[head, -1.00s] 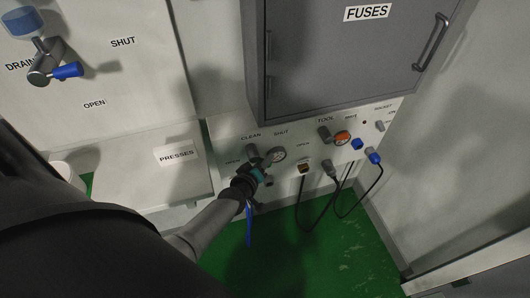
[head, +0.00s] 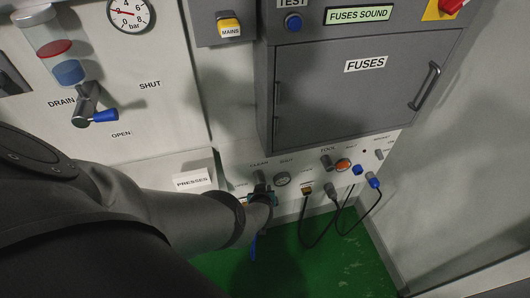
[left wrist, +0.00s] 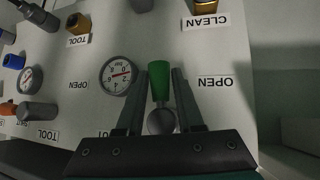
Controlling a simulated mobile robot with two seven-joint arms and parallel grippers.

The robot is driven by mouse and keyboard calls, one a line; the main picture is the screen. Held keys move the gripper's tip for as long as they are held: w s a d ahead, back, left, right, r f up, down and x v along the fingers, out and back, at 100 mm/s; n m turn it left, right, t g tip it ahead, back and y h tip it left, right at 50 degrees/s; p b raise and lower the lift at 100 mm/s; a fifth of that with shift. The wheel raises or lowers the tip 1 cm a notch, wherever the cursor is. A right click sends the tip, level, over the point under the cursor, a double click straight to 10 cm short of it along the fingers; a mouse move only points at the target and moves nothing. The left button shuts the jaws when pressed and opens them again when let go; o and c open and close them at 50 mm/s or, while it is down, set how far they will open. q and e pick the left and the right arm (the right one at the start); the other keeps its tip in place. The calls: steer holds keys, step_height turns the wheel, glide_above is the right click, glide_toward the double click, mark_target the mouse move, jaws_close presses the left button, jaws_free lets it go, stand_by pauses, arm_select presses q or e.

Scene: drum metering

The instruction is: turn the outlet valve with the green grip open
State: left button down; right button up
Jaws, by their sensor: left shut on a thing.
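The green grip (left wrist: 159,80) shows in the left wrist view, between the two fingers of my left gripper (left wrist: 162,82), which is shut on it. The grip points up in that picture from a round grey hub (left wrist: 162,121). An OPEN label (left wrist: 215,82) is to its right and a round gauge (left wrist: 117,75) to its left. In the head view my left gripper (head: 262,194) is at the low panel, just below the dark valve body (head: 261,178) under the CLEAN label. The green grip is hidden there. My right gripper is not in view.
The grey FUSES cabinet (head: 360,90) overhangs the low panel on the right. Black cables (head: 318,232) loop down in front of it. A drain valve with a blue handle (head: 103,116) is at upper left. The green floor (head: 340,270) is clear at lower right.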

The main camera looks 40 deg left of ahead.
arm_select(q)
steer(key=shift+s+a+r+g+y, duration=0.1)
steer(key=shift+a+g+y, duration=0.3)
steer(key=shift+a, duration=0.1)
steer(key=shift+m, duration=0.3)
steer(key=c, duration=0.9)
jaws_free()
steer(key=o, duration=0.4)
steer(key=shift+d, duration=0.25)
steer(key=shift+c, duration=0.2)
steer(key=shift+s, duration=0.1)
steer(key=p+v, duration=1.4)
steer(key=v, duration=0.1)
steer(key=shift+r, duration=0.15)
